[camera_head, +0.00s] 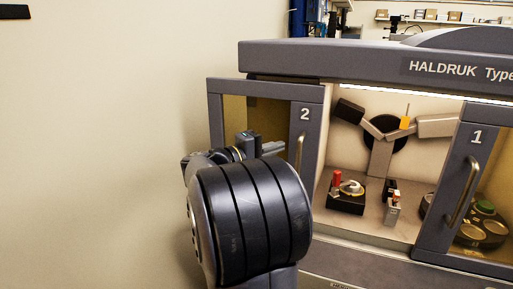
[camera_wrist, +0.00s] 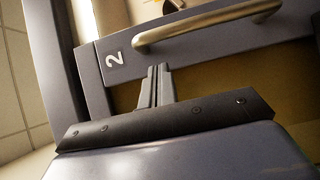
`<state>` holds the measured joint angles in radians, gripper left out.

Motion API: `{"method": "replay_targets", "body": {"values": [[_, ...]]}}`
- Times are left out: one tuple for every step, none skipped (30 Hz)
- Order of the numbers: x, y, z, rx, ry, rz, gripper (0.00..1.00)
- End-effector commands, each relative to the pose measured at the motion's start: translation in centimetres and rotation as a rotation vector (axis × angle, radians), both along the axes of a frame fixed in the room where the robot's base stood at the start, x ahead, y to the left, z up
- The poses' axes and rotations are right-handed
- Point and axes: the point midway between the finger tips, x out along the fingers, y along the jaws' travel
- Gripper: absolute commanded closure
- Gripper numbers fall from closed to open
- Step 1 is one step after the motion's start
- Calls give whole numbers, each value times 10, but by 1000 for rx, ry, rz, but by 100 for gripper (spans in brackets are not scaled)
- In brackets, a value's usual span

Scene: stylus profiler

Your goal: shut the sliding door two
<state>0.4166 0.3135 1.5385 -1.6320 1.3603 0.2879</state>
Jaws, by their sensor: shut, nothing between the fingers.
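Sliding door two (camera_head: 312,112) is a grey-framed panel with an amber window, marked "2". It stands at the left of the cabinet, and the interior shows open to its right. Its upright bar handle (camera_head: 299,156) is partly hidden by my arm; in the wrist view the handle (camera_wrist: 205,27) crosses the top. My gripper (camera_head: 274,147) is shut and empty, in front of the door's window and left of the handle. In the wrist view the closed fingers (camera_wrist: 158,76) point toward the door frame below the handle, apart from the handle. Whether they touch the door cannot be told.
Door one (camera_head: 466,180) with its own handle stands at the right. Between the doors are a black block with a red knob (camera_head: 346,193), a small device (camera_head: 392,208) and a jointed arm (camera_head: 381,150). The left side is bare wall.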

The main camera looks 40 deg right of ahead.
Motion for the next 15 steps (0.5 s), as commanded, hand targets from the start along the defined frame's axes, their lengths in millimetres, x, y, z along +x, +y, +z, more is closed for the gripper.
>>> {"method": "replay_targets", "body": {"values": [[-7,-4,2,0,-1,-2,100],[-10,-6,2,0,0,-1,100],[-13,-8,2,0,0,-2,100],[-15,-9,1,0,0,-2,100],[-16,-10,1,0,-1,-1,100],[-18,-11,1,1,-1,0,100],[-19,-12,0,1,-1,1,100],[-19,-12,0,1,-1,1,100],[-20,-13,0,1,-1,1,100],[-20,-13,0,1,-1,1,100],[-20,-13,0,1,-1,1,100],[-20,-13,0,1,-1,1,100],[-20,-13,0,1,-1,1,100],[-20,-13,0,1,-1,1,100],[-20,-13,0,1,-1,1,100]]}}
